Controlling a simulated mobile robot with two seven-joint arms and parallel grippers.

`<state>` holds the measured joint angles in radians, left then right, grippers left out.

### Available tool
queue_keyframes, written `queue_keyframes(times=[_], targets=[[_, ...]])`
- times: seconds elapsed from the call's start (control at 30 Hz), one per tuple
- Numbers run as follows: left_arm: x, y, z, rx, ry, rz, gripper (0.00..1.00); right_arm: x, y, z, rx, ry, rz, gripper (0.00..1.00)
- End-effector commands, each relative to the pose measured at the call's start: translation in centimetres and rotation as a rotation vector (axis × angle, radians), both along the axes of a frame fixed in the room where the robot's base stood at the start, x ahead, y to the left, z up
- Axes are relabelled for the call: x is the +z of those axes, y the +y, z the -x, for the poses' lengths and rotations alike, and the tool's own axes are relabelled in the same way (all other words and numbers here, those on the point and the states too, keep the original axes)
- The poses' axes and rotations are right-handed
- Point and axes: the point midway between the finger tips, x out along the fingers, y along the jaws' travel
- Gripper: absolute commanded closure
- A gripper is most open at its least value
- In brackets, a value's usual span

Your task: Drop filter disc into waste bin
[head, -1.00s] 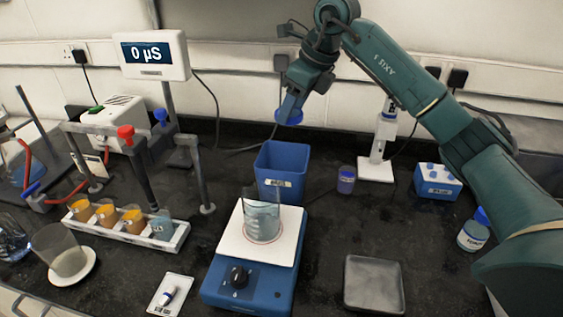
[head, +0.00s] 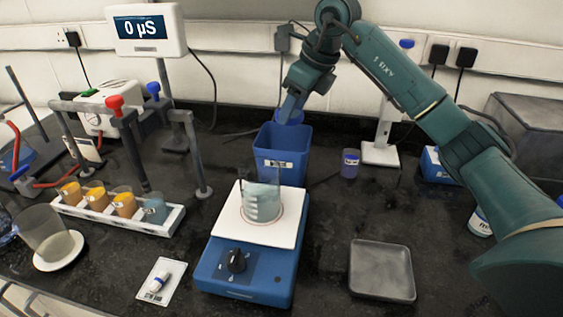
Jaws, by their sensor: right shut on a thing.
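The waste bin (head: 282,163) is a square blue bin with a white label, standing on the bench behind the stirrer. My right gripper (head: 287,114) is over the bin's back rim, pointing down. It is shut on the filter disc (head: 296,117), a blue round piece of which only part shows at the fingertips. The disc appears to be above the bin's opening, but its exact height is hard to tell. My left gripper is not in view.
A blue stirrer (head: 245,265) with a beaker (head: 262,200) stands in front of the bin. A purple-labelled jar (head: 350,163) and a white stand (head: 381,152) are to the right. A grey tray (head: 381,270) lies front right. A rack of cups (head: 118,215) is left.

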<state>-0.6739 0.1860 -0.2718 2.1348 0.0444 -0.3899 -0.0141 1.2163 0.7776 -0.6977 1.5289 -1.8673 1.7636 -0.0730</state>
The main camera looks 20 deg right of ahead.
Motion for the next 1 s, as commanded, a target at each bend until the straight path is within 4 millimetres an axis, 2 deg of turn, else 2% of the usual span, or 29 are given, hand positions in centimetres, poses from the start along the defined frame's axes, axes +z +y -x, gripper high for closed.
queue_keyframes(times=[0.07, 0.1, 0.4, 0.63, 0.73, 0.87, 1.0], targets=[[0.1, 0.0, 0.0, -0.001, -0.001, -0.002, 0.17, 0.1, 0.0, 0.0, 0.000, 0.000, 0.000, 0.68], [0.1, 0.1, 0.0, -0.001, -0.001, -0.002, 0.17, 0.1, 0.0, 0.0, 0.000, 0.000, 0.000, 0.45], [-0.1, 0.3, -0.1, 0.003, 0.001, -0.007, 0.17, 0.1, 0.0, 0.0, 0.000, 0.000, 0.000, 0.22], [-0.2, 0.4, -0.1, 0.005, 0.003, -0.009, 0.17, 0.2, 0.0, 0.0, 0.000, -0.001, 0.001, 0.22], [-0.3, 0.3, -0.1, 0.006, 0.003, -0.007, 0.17, 0.8, -0.2, 0.2, -0.002, -0.003, 0.001, 0.22], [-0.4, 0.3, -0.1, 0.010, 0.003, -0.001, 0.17, 2.8, -0.7, 0.8, -0.002, -0.005, 0.000, 0.22], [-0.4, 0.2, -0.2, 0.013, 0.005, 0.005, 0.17, 5.8, -1.4, 1.8, -0.002, -0.006, 0.000, 0.22]])
